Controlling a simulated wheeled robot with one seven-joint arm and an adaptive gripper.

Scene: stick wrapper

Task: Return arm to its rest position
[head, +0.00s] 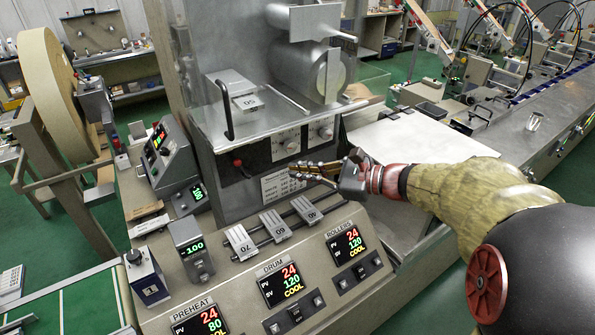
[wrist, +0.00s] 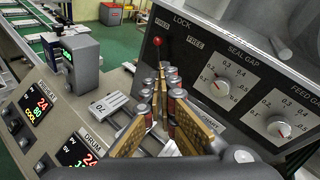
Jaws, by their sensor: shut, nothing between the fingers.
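My gripper (head: 316,172) is in front of the wrapping machine (head: 262,145), just above the sloped control panel and left of the pale flat plate. Its fingers point left in the head view and are closed together with nothing between them. In the wrist view my gripper (wrist: 162,72) shows brass-coloured fingers with red and grey joints, coming together over the numbered sliding blocks. My arm reaches in from the right edge of the head view, its forearm in a yellowish cover. Whether the fingers touch the machine face cannot be told.
The panel carries the PREHEAT, DRUM and ROLLERS displays (head: 281,284) and numbered blocks (head: 275,225). A red-knobbed lever (wrist: 157,42) and SEAL GAP dial (wrist: 215,84) are close to the fingers. A pale plate (head: 415,138) and long conveyor (head: 560,95) extend right. A large tan roll (head: 58,95) stands left.

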